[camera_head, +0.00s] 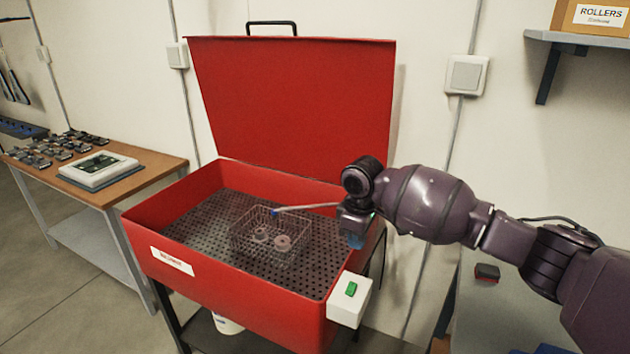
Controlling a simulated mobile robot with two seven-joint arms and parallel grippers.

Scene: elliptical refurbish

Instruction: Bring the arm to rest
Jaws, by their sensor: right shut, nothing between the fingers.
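My right arm comes in from the right. Its gripper (355,240) hangs over the right side of an open red parts washer (235,276), pointing down, shut and empty. The washer's lid (295,100) stands up at the back. A wire basket (262,252) sits on the perforated tray inside, with a few round parts (283,242) in it, left of my gripper. My left gripper is not in view.
A thin spout (308,207) reaches over the basket beside my gripper. A white box with a green switch (350,289) is on the washer's front right corner. A wooden table (150,172) stands at left, a grey bench (500,310) at right, and a shelf (570,40) above.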

